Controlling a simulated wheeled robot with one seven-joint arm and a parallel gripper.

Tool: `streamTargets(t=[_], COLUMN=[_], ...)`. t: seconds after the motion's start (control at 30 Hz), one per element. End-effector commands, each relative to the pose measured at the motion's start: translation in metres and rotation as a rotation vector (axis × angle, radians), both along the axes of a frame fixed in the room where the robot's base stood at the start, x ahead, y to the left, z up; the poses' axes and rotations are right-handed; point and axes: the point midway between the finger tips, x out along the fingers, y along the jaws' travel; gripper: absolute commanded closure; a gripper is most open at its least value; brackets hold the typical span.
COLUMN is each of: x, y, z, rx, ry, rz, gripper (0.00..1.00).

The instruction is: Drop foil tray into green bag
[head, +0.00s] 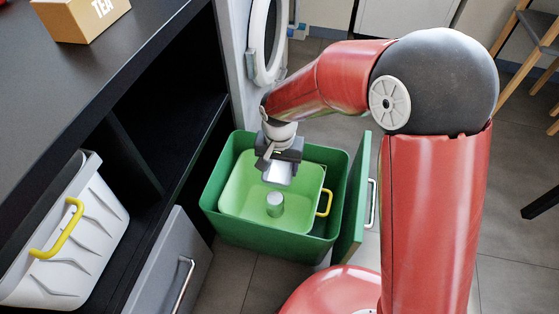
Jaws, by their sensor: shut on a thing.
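My gripper (278,157) points down over the green bin in the head view. It is shut on the foil tray (278,175), a small silvery piece showing just below the fingers. The tray is above the light green liner (237,164), which looks like the green bag and sits inside a darker green bin (218,218). A yellow handle (325,203) is on the liner's right side. A silvery-topped can or cup (274,204) stands inside the liner, below the tray. The gripper hides part of the liner's back rim.
A green door panel (352,203) stands open right of the bin. A grey drawer front (160,270) is at the left. Floor is free behind my arm.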

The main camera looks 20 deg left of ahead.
Motion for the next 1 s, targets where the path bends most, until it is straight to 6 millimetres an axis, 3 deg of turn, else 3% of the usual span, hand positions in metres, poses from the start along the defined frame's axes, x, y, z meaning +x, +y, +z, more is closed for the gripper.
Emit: streamTargets(t=[0.03, 0.37, 0.73, 1.0], x=[0.0, 0.0, 0.0, 0.0], y=[0.0, 0.0, 0.0, 0.0], z=[-0.011, -0.028, -0.07, -0.076], rx=[-0.001, -0.001, -0.001, 0.0], ry=[0.002, 0.002, 0.002, 0.001], rz=[0.0, 0.0, 0.0, 0.0], gripper=[0.6, 0.6, 0.6, 0.6])
